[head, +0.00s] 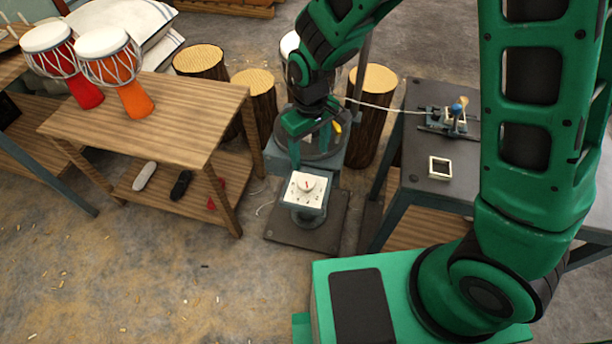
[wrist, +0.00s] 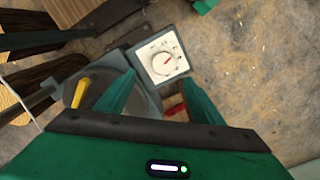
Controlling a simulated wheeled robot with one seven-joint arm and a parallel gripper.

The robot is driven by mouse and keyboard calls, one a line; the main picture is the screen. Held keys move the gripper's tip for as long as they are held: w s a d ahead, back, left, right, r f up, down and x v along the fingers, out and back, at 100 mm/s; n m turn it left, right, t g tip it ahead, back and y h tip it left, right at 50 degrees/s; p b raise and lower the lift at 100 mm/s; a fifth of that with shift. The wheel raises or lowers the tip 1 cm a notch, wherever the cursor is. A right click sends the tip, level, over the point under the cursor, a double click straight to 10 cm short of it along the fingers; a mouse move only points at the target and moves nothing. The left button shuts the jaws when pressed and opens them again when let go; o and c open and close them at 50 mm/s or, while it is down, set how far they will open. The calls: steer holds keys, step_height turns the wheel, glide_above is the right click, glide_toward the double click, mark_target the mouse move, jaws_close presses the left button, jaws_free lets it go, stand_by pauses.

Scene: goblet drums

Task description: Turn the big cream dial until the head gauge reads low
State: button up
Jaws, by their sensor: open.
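The cream dial (head: 307,184) is a round knob with a red mark on a pale square plate with dark marks around it. The plate is tilted on a low grey stand. The dial also shows in the wrist view (wrist: 167,62), beyond the fingertips. My gripper (head: 311,148) is open and empty, above and behind the dial, apart from it. In the wrist view its two green fingers (wrist: 158,90) are spread. I cannot make out a separate head gauge or its reading; my gripper and arm cover part of the stand.
A yellow handle (head: 337,128) is close beside my gripper on the grey round-topped stand. Left is a wooden table (head: 190,112) with two drums (head: 112,68). Right is a grey bench (head: 425,160) with a small square frame (head: 440,168).

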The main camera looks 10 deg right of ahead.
mark_target(306, 181)
steer(key=f, duration=0.7)
steer(key=a+f, duration=0.1)
steer(key=f, duration=0.3)
steer(key=shift+s+f, duration=0.1)
steer(key=shift+f, duration=0.1)
steer(key=shift+c, duration=0.6)
steer(key=c, duration=0.9)
